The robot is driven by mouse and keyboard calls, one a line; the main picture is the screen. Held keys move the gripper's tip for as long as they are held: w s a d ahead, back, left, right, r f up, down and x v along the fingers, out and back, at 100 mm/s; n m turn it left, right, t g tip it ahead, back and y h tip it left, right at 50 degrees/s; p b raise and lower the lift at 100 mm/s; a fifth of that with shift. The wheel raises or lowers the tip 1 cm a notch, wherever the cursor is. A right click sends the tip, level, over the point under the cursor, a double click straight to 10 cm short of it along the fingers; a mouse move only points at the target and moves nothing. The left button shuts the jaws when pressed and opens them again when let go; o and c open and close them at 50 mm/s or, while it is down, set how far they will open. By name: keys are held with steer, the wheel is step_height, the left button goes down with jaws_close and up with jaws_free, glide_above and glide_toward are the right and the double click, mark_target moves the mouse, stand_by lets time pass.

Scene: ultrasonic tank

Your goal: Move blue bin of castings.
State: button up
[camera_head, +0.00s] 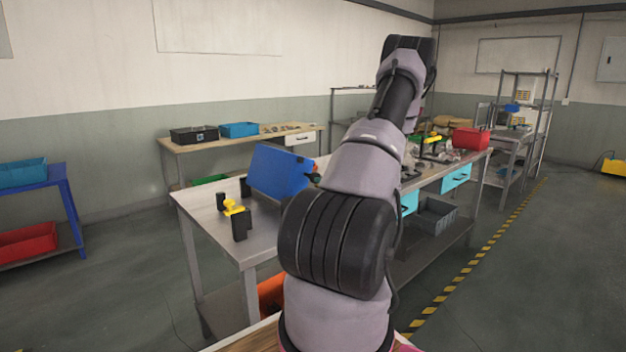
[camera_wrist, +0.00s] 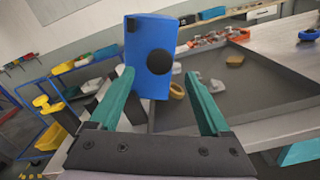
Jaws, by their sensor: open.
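A blue box-like body (camera_head: 278,171) sits tilted on the near end of the metal bench in the head view. In the wrist view a blue body with a black round disc (camera_wrist: 150,52) stands between and beyond the green fingers. My gripper (camera_wrist: 159,77) is open, with nothing visibly held; I cannot tell if it touches the blue body.
The metal bench (camera_head: 215,222) carries black and yellow fixtures (camera_head: 235,210). A dark tray (camera_wrist: 270,85) lies to the right in the wrist view. Other bins include a blue one (camera_head: 240,129) and black one (camera_head: 194,134) behind, and a red one (camera_head: 471,138) at right. Open floor lies left.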

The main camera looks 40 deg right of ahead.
steer(key=w, duration=0.7)
steer(key=shift+a, duration=0.25)
jaws_close()
